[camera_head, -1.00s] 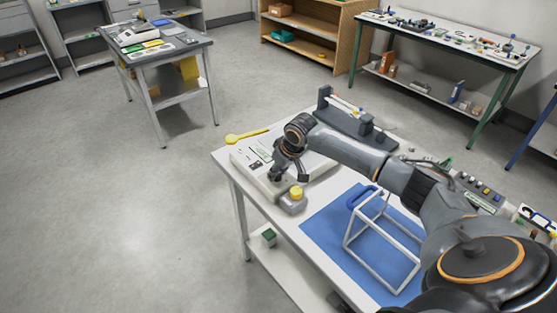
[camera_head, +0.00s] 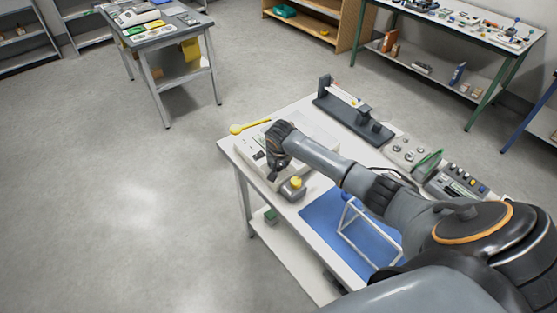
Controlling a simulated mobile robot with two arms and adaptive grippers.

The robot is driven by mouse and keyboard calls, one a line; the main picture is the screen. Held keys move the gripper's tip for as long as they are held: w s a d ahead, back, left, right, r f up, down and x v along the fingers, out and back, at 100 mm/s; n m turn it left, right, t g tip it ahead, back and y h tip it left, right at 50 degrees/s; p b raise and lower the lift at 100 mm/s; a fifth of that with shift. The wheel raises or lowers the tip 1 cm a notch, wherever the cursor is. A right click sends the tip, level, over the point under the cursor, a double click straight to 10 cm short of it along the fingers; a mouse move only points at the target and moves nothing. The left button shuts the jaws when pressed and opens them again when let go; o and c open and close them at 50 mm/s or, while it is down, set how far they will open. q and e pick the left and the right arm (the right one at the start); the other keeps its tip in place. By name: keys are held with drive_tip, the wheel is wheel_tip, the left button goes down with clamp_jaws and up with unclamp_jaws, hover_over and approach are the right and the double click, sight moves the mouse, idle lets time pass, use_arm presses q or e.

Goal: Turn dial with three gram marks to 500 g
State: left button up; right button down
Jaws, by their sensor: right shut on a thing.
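A white panel (camera_head: 247,150) with small dark markings lies at the near left of the white table. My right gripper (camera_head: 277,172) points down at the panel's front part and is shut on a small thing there. That thing is likely the dial, but the gripper hides it, and its gram marks cannot be read at this size. A grey box with a yellow knob (camera_head: 296,182) stands just right of the gripper. My left gripper does not show.
A yellow spoon-like tool (camera_head: 248,127) lies behind the panel. A dark grey balance-like stand (camera_head: 350,112) is at the back. A white wire frame (camera_head: 345,222) stands on a blue mat (camera_head: 322,213). Control boxes (camera_head: 408,152) sit at the right.

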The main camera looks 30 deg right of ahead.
idle(0.4)
drive_tip(key=c, duration=1)
unclamp_jaws()
drive_tip(key=v, duration=1.2)
drive_tip(key=shift+a+f, duration=0.15)
